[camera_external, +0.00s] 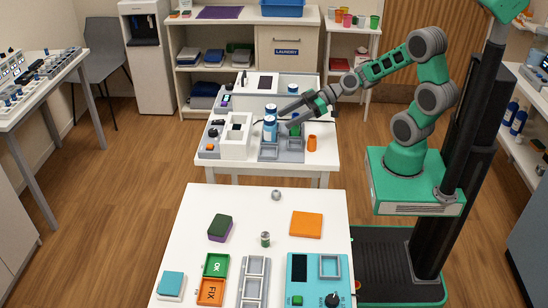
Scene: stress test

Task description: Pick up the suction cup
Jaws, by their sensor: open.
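I cannot identify the suction cup for certain at this size. A small grey rounded object (276,195) sits alone near the back edge of the near white table and may be it. My gripper (284,113) is over the far white table, well away from that object, with its fingers pointing left. It is beside blue-and-white bottles (270,128) and above a grey divided tray (282,155). My gripper is open; I see nothing held in it. Its fingertips are small and partly lost against the things behind.
The far table also holds an orange cup (312,143) and a white device (236,137). The near table holds a small can (265,239), an orange block (306,224), a dark green-and-purple block (220,227) and a teal panel (301,276). A floor gap separates the tables.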

